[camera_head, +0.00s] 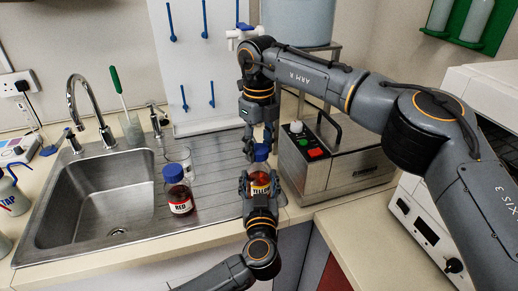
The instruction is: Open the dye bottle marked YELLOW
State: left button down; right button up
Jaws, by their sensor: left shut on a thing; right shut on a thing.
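The YELLOW dye bottle (260,186) stands upright at the right end of the steel drainboard, its label facing the camera. My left gripper (259,181) comes from below and is shut around the bottle's body, a finger on each side. The bottle's blue cap (261,153) shows at its top. My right gripper (261,147) points down from above and is shut on the cap. The fingers partly hide the cap and neck, so I cannot tell whether the cap is loosened.
A RED bottle (178,190) with a blue cap stands on the drainboard to the left, near a clear beaker (181,158). The sink (98,200) lies further left. A steel heating unit (335,155) stands close on the right. A white pegboard (202,65) is behind.

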aim_at(259, 149)
jog(key=shift+r, duration=0.35)
jog(key=shift+r, duration=0.1)
jog(key=shift+r, duration=1.95)
pick_arm(q)
jog(key=shift+c, duration=1.5)
grip_release()
jog(key=shift+s, duration=0.1)
